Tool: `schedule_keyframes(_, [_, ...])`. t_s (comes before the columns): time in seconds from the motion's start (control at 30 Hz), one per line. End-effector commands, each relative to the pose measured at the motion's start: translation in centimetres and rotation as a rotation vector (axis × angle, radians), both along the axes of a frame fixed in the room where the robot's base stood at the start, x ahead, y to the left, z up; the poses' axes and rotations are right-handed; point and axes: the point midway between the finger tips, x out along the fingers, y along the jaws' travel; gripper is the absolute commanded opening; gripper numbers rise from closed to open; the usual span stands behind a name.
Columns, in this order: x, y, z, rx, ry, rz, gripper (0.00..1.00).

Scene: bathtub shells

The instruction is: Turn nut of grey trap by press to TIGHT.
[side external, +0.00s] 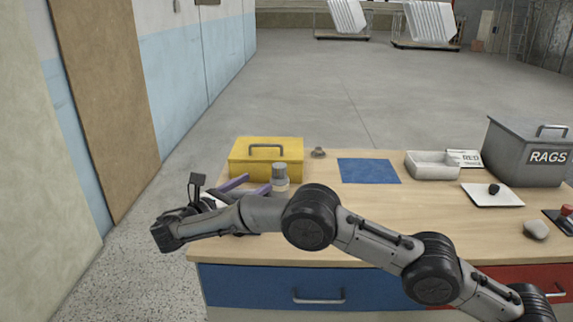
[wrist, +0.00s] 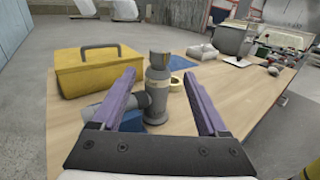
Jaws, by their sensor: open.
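The grey trap (wrist: 157,97) stands upright on the wooden bench. It is a grey cylinder with a darker cap and a collar below it, which may be the nut (wrist: 158,73). A short grey side pipe (wrist: 106,107) points left, partly hidden by my left finger. In the side external view the trap (side external: 280,174) stands just beyond my fingertips, its lower part partly hidden. My gripper (wrist: 159,72) is open and empty, its purple fingers spread either side of the trap in the wrist view. My gripper (side external: 259,182) is low over the bench's left end. I see no TIGHT mark.
A yellow toolbox (side external: 265,160) stands close behind the trap. Bare bench lies between.

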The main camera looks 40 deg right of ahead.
Motion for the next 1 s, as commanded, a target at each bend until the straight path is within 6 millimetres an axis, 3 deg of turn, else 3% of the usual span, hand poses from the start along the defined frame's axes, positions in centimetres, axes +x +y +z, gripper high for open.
schedule_keyframes(0.17, [0.2, -1.6, 0.1, -0.001, 0.001, 0.002, 0.77])
schedule_keyframes(0.7, [1.7, -11.4, 0.1, -0.002, 0.0, 0.002, 0.77])
schedule_keyframes(1.0, [2.0, -13.4, 0.1, -0.002, -0.001, 0.004, 0.77])
